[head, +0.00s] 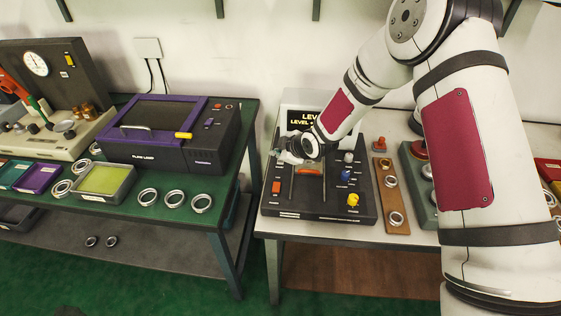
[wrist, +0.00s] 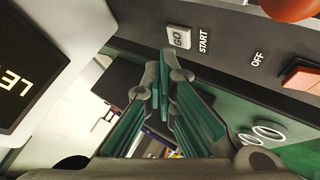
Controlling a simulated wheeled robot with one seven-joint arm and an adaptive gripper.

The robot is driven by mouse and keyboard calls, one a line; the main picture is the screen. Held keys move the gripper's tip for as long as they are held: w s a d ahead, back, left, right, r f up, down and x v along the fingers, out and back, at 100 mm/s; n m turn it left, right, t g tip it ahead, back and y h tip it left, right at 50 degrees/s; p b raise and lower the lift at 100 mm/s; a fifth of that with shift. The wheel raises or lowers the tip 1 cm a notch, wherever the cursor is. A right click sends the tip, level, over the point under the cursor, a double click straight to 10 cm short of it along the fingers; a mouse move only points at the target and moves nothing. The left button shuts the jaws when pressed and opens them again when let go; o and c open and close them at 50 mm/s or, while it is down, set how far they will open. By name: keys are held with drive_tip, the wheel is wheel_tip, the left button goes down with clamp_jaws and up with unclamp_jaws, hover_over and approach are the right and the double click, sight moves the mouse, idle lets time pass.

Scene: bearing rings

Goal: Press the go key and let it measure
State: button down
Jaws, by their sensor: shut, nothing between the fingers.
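In the head view my gripper (head: 277,153) is over the left rear of the measuring device (head: 325,208). The device's display (head: 312,117) starts with LEV; part of it shows in the wrist view (wrist: 28,88).
A red-orange key (wrist: 302,77) marked OFF lies near the go key; it shows in the head view (head: 276,187). An orange bar (head: 309,171), a yellow knob (head: 353,199) and a ring board (head: 392,190) are nearby. A purple-framed machine (head: 160,130) stands left, across a gap.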

sight(279, 162)
drive_tip(key=shift+f, duration=0.1)
drive_tip(key=shift+f, duration=0.35)
drive_tip(key=shift+f+b, duration=0.35)
idle(0.8)
idle(0.3)
drive_tip(key=shift+r, duration=0.8)
drive_tip(key=shift+r+p, duration=0.75)
drive_tip(key=shift+r, duration=1.75)
